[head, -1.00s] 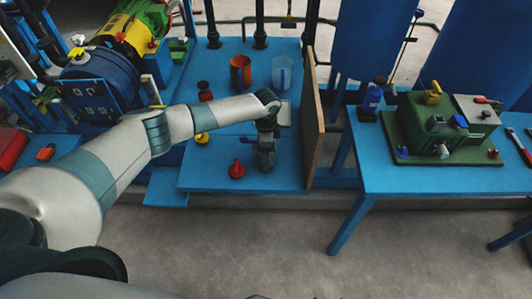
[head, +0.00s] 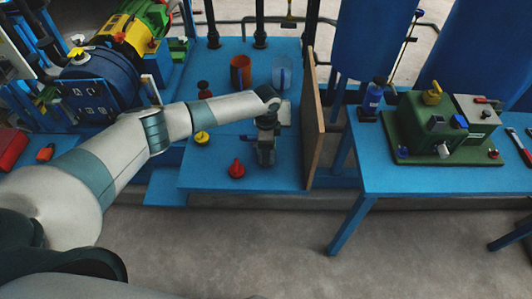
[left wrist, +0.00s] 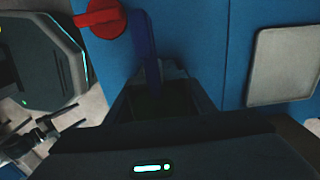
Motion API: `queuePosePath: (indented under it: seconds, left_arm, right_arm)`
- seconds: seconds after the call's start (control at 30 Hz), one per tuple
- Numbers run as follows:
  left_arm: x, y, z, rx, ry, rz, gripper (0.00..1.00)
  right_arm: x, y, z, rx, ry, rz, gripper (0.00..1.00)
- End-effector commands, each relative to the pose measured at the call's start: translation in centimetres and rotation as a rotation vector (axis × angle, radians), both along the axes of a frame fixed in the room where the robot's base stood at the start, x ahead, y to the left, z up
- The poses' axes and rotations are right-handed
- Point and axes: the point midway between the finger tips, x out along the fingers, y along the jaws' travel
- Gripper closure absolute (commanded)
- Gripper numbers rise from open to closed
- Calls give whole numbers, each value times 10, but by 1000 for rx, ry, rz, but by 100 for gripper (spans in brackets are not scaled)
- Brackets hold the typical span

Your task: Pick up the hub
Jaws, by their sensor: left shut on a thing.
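My left gripper (head: 266,157) is low over the front of the blue bench, pointing down. In the left wrist view its jaws (left wrist: 160,98) are closed around a dark blue bar (left wrist: 147,45) that sticks out beyond them. A blue bar end (head: 249,136) also shows left of the gripper in the head view. A red part with a knob (head: 237,169) stands on the bench just left of the gripper, and shows in the left wrist view (left wrist: 103,18). A yellow part (head: 202,138) stands farther left. I cannot tell which piece is the hub. My right gripper is out of view.
A pale flat plate (left wrist: 285,65) lies right of the gripper. An orange cup (head: 240,73) and a clear beaker (head: 282,73) stand behind. An upright brown board (head: 314,122) bounds the bench on the right. A green machine (head: 445,125) stands on the right table.

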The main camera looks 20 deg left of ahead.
Motion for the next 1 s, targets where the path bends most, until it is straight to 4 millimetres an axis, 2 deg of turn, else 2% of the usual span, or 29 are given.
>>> queuePosePath:
  seconds: [0.5,0.7,1.0]
  left_arm:
    - [1,0,77,-2,-5,-2,86]
    - [1,0,90,-1,-3,-1,86]
    - [1,0,91,-1,-3,-1,86]
  right_arm:
    - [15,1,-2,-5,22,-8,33]
    - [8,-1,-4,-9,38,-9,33]
    - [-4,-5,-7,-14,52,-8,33]
